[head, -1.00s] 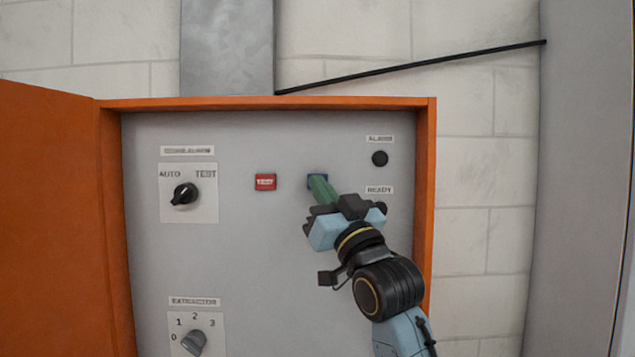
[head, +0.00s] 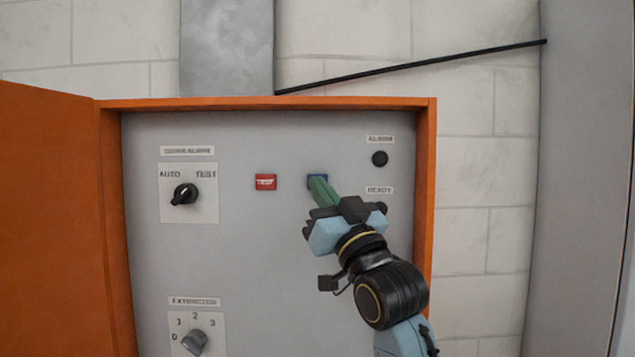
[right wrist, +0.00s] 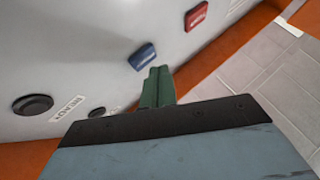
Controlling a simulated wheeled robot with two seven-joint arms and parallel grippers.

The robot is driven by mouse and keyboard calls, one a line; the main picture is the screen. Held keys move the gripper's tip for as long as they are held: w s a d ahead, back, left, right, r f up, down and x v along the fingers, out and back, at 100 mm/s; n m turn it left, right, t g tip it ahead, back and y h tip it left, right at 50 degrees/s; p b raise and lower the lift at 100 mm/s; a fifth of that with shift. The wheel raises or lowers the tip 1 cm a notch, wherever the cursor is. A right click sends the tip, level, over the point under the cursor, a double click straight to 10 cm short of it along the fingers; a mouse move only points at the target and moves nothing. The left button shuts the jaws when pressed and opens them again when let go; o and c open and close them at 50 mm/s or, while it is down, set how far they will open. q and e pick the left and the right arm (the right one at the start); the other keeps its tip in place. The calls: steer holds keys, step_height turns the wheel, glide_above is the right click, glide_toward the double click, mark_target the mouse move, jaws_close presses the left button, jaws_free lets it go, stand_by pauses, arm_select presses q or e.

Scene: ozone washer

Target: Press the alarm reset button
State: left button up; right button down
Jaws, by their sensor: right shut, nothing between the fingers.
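A blue button (head: 311,181) sits on the grey panel, right of a red button (head: 265,182). Both also show in the right wrist view, the blue button (right wrist: 142,57) and the red button (right wrist: 196,16). The lettering on them is too small to read. My right gripper (head: 318,182) has its green fingers shut together and empty. Its tips overlap the lower part of the blue button in the head view. In the right wrist view the fingertips (right wrist: 159,72) are close beside the blue button; I cannot tell whether they touch. My left gripper is not in view.
The panel lies in an orange cabinet frame (head: 425,160) with its door (head: 50,210) open at the left. An AUTO/TEST knob (head: 185,194), an extractor knob (head: 195,342) and a dark round alarm fitting (head: 379,158) are on the panel.

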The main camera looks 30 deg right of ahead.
steer(key=s+a, duration=0.1)
steer(key=s, duration=0.2)
steer(key=s+a+p, duration=0.1)
steer(key=shift+s+a, duration=0.15)
steer(key=shift+a, duration=0.2)
stand_by(0.8)
